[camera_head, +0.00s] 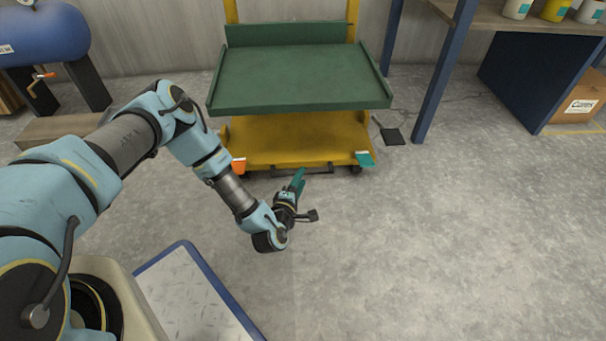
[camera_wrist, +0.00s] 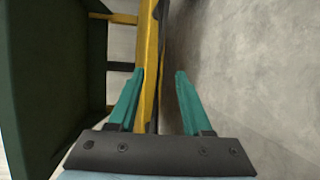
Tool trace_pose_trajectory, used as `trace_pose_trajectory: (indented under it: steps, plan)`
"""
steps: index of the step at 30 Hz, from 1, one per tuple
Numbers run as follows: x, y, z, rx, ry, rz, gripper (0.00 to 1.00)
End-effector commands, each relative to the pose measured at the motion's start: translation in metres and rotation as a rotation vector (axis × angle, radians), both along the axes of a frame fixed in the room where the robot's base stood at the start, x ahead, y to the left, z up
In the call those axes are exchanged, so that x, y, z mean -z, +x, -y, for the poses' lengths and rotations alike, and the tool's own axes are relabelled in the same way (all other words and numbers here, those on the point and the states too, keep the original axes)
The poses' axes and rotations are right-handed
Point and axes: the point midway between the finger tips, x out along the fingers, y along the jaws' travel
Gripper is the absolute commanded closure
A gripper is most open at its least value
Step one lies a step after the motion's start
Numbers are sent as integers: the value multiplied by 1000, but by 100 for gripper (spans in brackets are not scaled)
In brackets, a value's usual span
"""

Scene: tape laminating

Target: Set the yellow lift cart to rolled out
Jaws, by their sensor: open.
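The yellow lift cart (camera_head: 300,140) stands ahead, against the back wall, with a green platform (camera_head: 300,78) above its yellow base. A dark bar (camera_head: 318,170) runs low along its front edge, partly hidden by my gripper. My gripper (camera_head: 299,175) is open, with teal fingers close to the middle of that front edge. In the wrist view, my gripper (camera_wrist: 159,72) has its fingers apart, and the cart's yellow edge (camera_wrist: 149,70) shows beyond and between them, nearer the left finger. The green platform (camera_wrist: 45,80) fills the left side there. I cannot tell whether the fingers touch the cart.
An orange pedal (camera_head: 238,166) and a teal pedal (camera_head: 365,158) stick out at the cart's front corners. A blue post (camera_head: 440,85) of a shelf stands right of it. A blue tank (camera_head: 45,35) is at left. The concrete floor (camera_head: 430,240) in front and right is clear.

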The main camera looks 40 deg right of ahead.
Motion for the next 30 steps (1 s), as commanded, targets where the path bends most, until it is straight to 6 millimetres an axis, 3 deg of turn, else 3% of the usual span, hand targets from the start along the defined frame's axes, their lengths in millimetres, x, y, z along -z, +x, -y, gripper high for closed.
trace_pose_trajectory:
  steps: [6, 12, 30]
  plan:
    - [-12, -22, -40, 2, 3, -4, 50]
    - [-15, -35, -65, 2, 1, -3, 50]
    - [-16, -40, -73, 3, 0, -3, 50]
